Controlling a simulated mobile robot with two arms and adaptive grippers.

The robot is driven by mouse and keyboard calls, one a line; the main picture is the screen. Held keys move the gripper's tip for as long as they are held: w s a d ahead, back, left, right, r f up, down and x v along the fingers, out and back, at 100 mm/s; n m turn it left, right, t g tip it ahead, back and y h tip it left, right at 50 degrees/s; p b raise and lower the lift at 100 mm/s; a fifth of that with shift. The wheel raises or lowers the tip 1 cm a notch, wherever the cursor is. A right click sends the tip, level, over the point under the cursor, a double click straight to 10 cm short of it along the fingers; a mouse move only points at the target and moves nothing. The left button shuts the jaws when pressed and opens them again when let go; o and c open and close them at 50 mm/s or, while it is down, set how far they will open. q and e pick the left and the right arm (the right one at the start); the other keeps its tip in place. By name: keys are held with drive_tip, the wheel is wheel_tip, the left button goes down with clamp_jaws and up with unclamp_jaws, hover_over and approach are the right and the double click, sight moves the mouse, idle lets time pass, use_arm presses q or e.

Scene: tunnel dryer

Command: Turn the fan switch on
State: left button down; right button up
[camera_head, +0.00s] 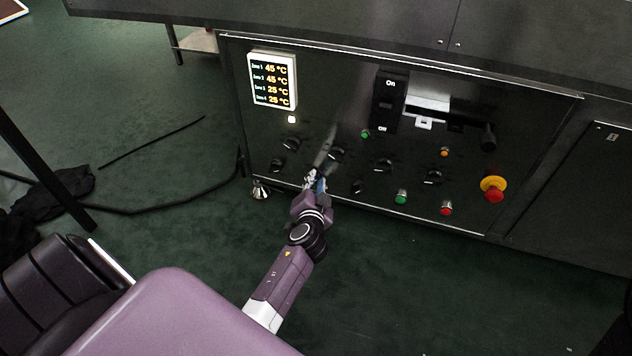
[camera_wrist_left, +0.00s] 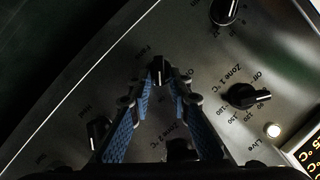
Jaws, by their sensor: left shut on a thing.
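The pointer line runs roughly up and down in that view. In the head view my left gripper (camera_head: 316,182) is against the lower left part of the panel (camera_head: 230,95) and hides the knob.
Close by are the Zone 1 knob (camera_wrist_left: 248,96), another knob (camera_wrist_left: 227,11) and a further knob (camera_wrist_left: 98,131). A lit temperature display (camera_head: 272,80), green button (camera_head: 401,197), red button (camera_head: 446,208) and emergency stop (camera_head: 494,190) are on the panel. A cable (camera_head: 150,208) lies on the floor.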

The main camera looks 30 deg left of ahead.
use_arm(q)
drive_tip(key=c, duration=2)
unclamp_jaws()
drive_tip(key=v, duration=0.7)
drive_tip(key=shift+s+d, duration=0.15)
drive_tip(key=shift+s, duration=0.05)
